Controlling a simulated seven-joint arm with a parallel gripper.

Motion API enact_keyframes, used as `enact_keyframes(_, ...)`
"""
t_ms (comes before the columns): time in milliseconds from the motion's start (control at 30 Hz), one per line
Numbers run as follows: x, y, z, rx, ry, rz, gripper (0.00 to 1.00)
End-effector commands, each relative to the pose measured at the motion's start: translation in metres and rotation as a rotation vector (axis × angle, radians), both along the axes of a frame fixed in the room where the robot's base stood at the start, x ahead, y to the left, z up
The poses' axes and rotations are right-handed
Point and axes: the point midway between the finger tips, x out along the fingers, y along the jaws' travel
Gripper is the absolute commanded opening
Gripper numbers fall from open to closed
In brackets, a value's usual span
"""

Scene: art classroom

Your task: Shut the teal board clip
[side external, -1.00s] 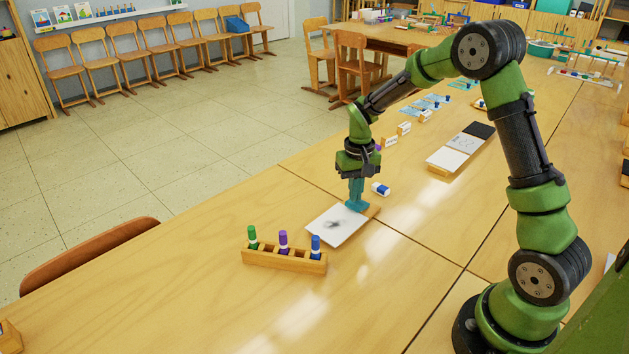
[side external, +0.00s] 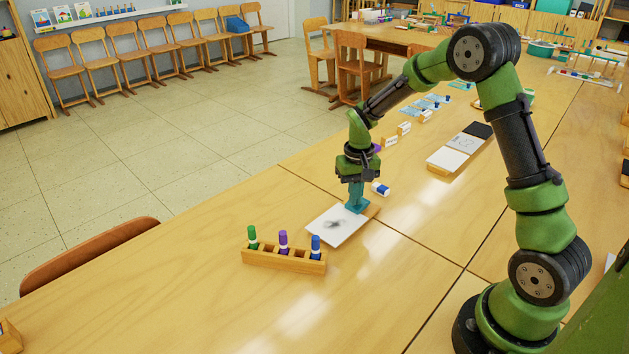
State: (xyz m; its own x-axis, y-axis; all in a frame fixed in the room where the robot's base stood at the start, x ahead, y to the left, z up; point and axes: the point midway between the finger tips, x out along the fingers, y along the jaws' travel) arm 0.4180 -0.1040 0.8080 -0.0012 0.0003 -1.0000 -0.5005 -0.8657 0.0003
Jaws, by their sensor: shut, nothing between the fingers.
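The teal board clip (side external: 356,203) sits at the far-right edge of a small white board (side external: 328,232) with a dark smudge on it, in the side external view. The clip rises upright from the board's edge. My gripper (side external: 356,181) is right above it, pointing down, shut and empty. The fingertips are at or very near the top of the clip; I cannot tell whether they touch it. The gripper partly hides the clip's upper part, so how far its lever is closed is unclear.
A wooden rack (side external: 284,261) with green, purple and blue markers stands in front of the board. A blue-and-white object (side external: 380,189) lies just behind the clip. Another set of boards (side external: 447,160) lies farther back.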

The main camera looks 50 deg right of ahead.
Motion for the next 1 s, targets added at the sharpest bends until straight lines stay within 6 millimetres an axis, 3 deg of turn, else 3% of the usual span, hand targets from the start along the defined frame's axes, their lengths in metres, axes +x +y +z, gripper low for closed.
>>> enact_keyframes(700, 0.001, 0.0, 0.058, -0.002, -0.003, 0.002, 0.0)
enact_keyframes(1000, 0.0, 0.0, 0.069, -0.001, -0.001, 0.0, 0.0)
